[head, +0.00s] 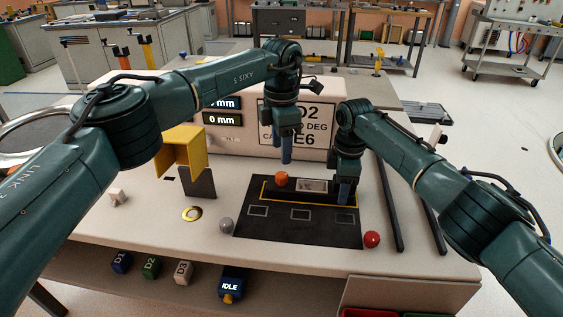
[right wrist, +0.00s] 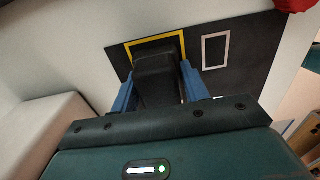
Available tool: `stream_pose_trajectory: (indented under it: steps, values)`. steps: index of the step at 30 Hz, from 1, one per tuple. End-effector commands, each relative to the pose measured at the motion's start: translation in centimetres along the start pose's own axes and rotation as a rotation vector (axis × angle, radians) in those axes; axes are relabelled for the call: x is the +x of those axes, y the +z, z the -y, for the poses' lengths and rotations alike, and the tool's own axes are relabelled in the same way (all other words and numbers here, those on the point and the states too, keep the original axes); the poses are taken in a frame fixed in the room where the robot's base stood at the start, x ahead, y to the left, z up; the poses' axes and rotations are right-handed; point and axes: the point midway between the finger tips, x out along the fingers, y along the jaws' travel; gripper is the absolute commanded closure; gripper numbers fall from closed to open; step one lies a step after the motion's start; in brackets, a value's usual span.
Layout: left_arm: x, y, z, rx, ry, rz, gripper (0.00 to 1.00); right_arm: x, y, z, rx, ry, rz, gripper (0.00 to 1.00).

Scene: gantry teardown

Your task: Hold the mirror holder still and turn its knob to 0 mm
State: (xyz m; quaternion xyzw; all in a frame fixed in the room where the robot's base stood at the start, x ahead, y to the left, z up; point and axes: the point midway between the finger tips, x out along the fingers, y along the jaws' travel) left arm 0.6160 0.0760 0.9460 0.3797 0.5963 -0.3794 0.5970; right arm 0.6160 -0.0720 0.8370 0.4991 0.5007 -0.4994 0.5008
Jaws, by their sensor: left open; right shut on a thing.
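The dark mirror holder (head: 325,199) is a long low block with a pale plate on top, inside a yellow outline on the black mat. My right gripper (head: 344,190) is shut on its right end; in the right wrist view the blue fingers (right wrist: 162,88) stand on both sides of the black block (right wrist: 155,70). An orange ball (head: 281,179) sits at the holder's left end; I cannot tell whether it is the knob. My left gripper (head: 286,157) is open and empty, pointing down above and behind the orange ball. The lower display (head: 223,119) reads 0 mm; the upper one is partly hidden.
A red ball (head: 372,239) and a grey ball (head: 226,225) lie by the mat's (head: 300,232) front corners. A yellow bracket (head: 183,150) and a brass ring (head: 192,214) are to the left. Dark rails (head: 390,205) lie at the right. The front left tabletop is mostly clear.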

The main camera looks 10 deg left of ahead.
Motion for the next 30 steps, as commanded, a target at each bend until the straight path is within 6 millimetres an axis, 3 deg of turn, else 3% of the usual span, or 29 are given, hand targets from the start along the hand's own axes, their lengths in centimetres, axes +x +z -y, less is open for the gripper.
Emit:
stream_pose_trajectory:
  steps: [3, 9, 30]
  values:
    - [-2.3, 0.0, 0.0, 0.0, 0.001, 0.002, 0.5, 0.1, 0.0, 0.0, 0.001, -0.001, 0.0, 0.84]
    - [-4.3, 0.0, 0.0, -0.001, 0.001, 0.001, 0.5, 0.1, 0.0, 0.0, 0.001, -0.002, 0.0, 0.84]
    - [-4.5, 0.0, 0.0, 0.0, 0.0, 0.0, 0.5, 0.1, 0.0, 0.0, 0.0, -0.001, 0.0, 0.84]
